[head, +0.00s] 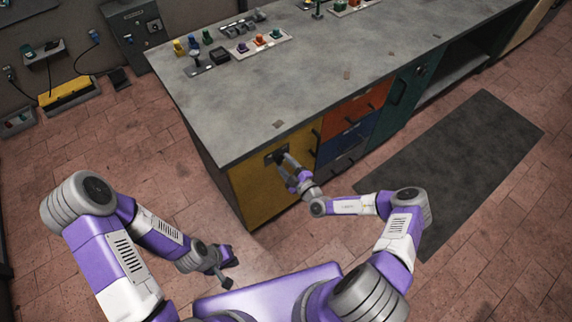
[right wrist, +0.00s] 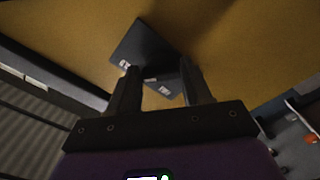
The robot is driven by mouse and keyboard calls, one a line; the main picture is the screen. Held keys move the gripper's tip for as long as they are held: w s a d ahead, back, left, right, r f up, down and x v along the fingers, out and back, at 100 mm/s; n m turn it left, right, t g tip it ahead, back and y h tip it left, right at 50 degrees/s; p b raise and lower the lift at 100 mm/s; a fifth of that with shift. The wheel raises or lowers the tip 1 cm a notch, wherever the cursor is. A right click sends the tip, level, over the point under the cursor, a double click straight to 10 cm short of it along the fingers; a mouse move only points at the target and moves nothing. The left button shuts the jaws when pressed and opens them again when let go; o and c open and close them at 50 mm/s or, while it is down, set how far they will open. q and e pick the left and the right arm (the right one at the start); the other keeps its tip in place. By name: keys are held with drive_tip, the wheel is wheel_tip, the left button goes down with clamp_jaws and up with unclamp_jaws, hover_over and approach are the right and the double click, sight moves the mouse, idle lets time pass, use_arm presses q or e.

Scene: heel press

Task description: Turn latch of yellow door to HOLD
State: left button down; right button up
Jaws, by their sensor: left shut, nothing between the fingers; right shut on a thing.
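The yellow door (head: 258,196) is at the near left end of the workbench front and looks closed. Its latch has a dark plate (head: 270,157) near the top of the door, also seen in the right wrist view (right wrist: 144,46), where it looks tilted and bears small pale marks. My right gripper (head: 283,160) is at the latch, shut on its handle; the fingers (right wrist: 160,82) reach to the plate and the handle itself is mostly hidden. The latch's setting cannot be read. My left gripper (head: 229,272) is shut and empty, low over the floor, away from the door.
The grey worktop (head: 330,75) overhangs the door. Orange (head: 350,112) and blue (head: 347,140) drawers with dark handles are right of it, then a green door (head: 400,98).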

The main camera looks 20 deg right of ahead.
drive_tip(key=shift+m, duration=0.5)
drive_tip(key=o, duration=1.1)
drive_tip(key=shift+c, duration=0.2)
drive_tip(key=p+v, duration=0.1)
drive_tip(key=v, duration=0.6)
drive_tip(key=shift+s, duration=0.25)
